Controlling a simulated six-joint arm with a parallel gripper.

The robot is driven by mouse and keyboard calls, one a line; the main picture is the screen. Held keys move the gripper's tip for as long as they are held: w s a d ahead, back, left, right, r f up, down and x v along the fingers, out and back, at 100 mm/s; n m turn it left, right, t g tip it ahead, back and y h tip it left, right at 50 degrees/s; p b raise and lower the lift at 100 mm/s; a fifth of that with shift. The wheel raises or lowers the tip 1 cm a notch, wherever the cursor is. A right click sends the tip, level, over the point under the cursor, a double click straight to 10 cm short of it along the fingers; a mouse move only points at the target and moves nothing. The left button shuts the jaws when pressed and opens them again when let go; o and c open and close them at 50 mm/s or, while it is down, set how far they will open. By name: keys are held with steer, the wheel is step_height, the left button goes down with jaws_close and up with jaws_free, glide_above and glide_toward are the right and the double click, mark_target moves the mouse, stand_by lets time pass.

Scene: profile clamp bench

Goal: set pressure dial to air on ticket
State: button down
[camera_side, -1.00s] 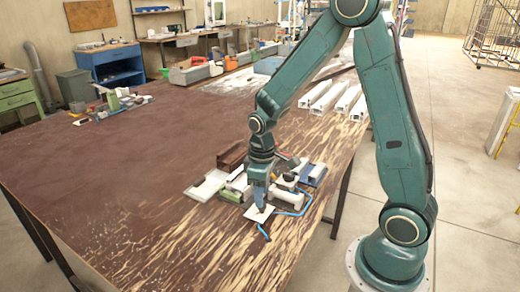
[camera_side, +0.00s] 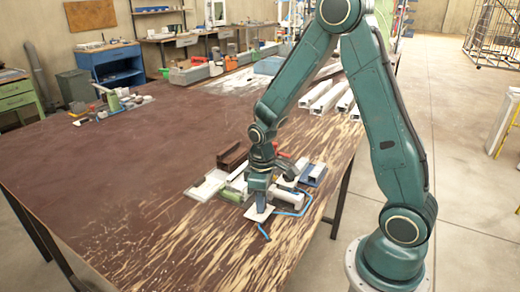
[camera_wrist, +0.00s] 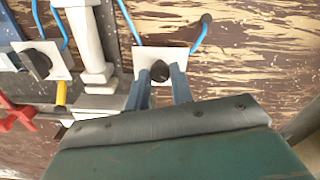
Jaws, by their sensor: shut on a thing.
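A black dial knob (camera_wrist: 160,71) sits on a small white plate (camera_wrist: 180,55) in the wrist view. My gripper (camera_wrist: 158,78) has its two blue fingers on either side of this knob, shut on it. In the side view my gripper (camera_side: 261,206) points down at the same white plate (camera_side: 257,214) near the clamp parts. The knob is hidden there. A second black knob (camera_wrist: 38,65) on another white plate (camera_wrist: 56,58) shows at the left of the wrist view. I cannot make out any markings on the dial, or a ticket.
A blue hose (camera_side: 300,211) runs beside the white plate. A white cylindrical part (camera_wrist: 92,45) and a red handle (camera_wrist: 14,112) are close by in the wrist view. White profiles (camera_side: 322,100) lie farther back. The bench's left front is clear.

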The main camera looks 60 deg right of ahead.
steer(key=shift+m, duration=0.4)
steer(key=m, duration=2.3)
stand_by(0.4)
steer(key=c, duration=1.2)
jaws_free()
